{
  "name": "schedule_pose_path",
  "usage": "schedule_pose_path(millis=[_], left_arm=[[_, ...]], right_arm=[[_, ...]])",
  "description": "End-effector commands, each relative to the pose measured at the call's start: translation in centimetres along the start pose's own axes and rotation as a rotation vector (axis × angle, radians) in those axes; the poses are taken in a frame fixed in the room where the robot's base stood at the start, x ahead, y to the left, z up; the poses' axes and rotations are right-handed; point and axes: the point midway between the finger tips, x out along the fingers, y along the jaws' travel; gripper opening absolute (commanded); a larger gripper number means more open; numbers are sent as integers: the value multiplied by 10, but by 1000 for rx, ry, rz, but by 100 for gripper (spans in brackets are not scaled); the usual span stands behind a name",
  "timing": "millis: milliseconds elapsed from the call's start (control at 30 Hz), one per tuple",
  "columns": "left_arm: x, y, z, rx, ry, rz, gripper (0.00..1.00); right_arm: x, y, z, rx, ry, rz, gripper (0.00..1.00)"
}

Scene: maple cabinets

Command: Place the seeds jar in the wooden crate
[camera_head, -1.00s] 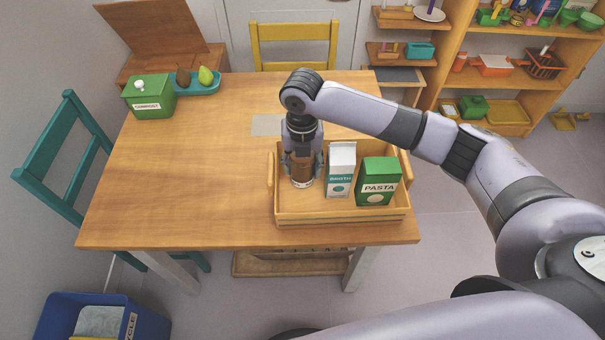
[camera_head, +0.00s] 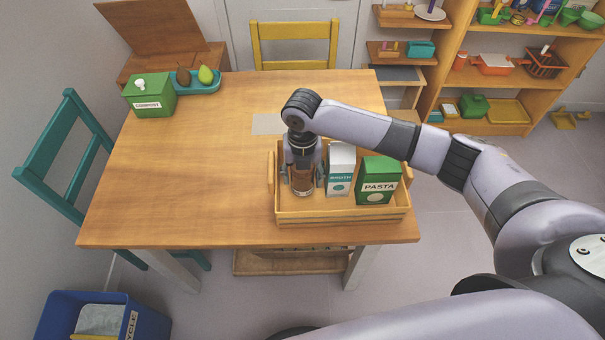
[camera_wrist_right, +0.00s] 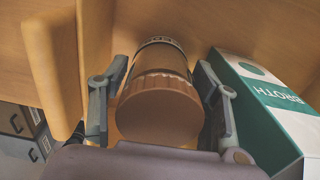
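The seeds jar (camera_head: 302,181), with a brown lid and a labelled body, stands upright inside the wooden crate (camera_head: 340,212), at its left end. In the right wrist view the jar (camera_wrist_right: 160,105) is seen from above its lid. My right gripper (camera_head: 302,178) points down around the jar. Its fingers stand on both sides with small gaps, so it looks open. The wrist view shows the gripper (camera_wrist_right: 163,85) straddling the jar. My left gripper is not in view.
A broth carton (camera_head: 340,169) stands right of the jar, close to my right finger. A green pasta box (camera_head: 378,181) stands further right in the crate. A compost bin (camera_head: 150,96) and a blue tray (camera_head: 207,82) sit at the table's far left. The table's middle is clear.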

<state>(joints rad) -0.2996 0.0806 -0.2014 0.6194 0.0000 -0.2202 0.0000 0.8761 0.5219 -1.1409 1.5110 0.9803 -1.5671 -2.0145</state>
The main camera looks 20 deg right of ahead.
Motion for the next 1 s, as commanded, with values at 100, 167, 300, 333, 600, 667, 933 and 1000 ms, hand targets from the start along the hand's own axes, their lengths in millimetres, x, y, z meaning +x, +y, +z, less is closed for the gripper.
schedule_pose_path(millis=[100,167,300,333,600,667,933,1000], left_arm=[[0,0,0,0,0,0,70],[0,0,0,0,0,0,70],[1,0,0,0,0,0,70],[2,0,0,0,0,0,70],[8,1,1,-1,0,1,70],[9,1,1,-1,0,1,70],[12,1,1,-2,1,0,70],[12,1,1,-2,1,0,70]], right_arm=[[0,0,0,0,0,0,57],[-2,0,0,0,-1,0,57],[-15,0,1,0,-3,3,57],[-19,0,1,0,-3,2,57],[-78,0,1,-1,-5,2,57],[-89,1,1,0,-4,3,57],[-121,0,0,0,0,1,57],[-123,0,0,0,1,1,57]])
